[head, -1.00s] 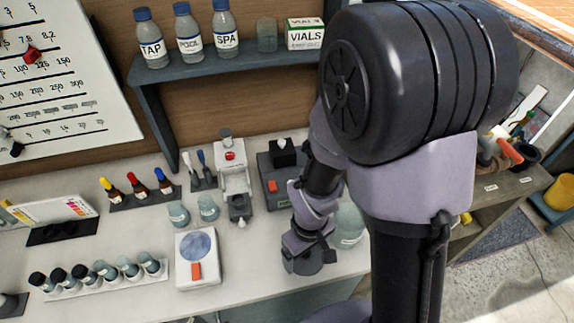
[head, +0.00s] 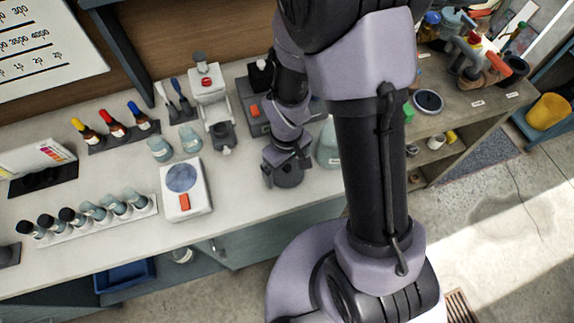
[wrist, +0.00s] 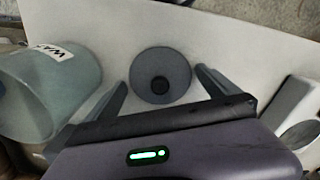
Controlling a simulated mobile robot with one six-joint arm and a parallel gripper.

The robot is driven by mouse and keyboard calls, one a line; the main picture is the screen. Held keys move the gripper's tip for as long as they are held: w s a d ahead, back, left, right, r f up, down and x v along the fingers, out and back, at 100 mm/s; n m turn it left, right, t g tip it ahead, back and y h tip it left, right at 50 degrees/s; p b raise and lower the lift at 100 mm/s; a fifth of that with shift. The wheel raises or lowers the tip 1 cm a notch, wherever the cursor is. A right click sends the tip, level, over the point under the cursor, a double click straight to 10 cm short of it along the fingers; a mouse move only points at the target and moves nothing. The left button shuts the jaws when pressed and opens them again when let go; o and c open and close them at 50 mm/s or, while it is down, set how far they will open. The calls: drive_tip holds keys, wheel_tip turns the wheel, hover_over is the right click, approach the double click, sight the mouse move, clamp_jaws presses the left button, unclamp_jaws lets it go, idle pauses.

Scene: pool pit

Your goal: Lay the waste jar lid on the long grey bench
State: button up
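The waste jar lid (wrist: 176,85) is a flat grey disc with a dark round knob. It shows in the wrist view on the pale worktop, between the finger tips of my gripper (wrist: 160,77). The fingers are apart, with a gap on each side of the lid. The waste jar (wrist: 35,95), pale green with a partly visible "WA" label, lies left of the fingers. In the head view my gripper (head: 284,176) points down over the long grey bench (head: 235,190), beside the jar (head: 327,148). My gripper hides the lid there.
A white scale (head: 198,205) stands left of my gripper, with a white dispenser (head: 209,95) and a dark device (head: 255,121) behind. A vial rack (head: 90,222) stands further left. Bare worktop lies between scale and gripper. A cluttered brown shelf unit (head: 470,110) stands to the right.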

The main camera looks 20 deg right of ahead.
drive_tip(key=shift+r, duration=0.1)
wheel_tip(320, 180, up, 12)
drive_tip(key=p, duration=0.5)
wheel_tip(320, 180, up, 11)
drive_tip(key=m+t, duration=0.2)
drive_tip(key=m, duration=0.2)
hover_over(287, 167)
drive_tip(key=s, duration=0.2)
drive_tip(key=s+a+r+m+t+y, duration=0.1)
drive_tip(key=s+r+m, duration=0.4)
drive_tip(key=r, duration=0.5)
drive_tip(key=s+t+y, duration=0.1)
drive_tip(key=s+t, duration=0.1)
drive_tip(key=shift+s+t, duration=0.35)
drive_tip(key=shift+t, duration=0.05)
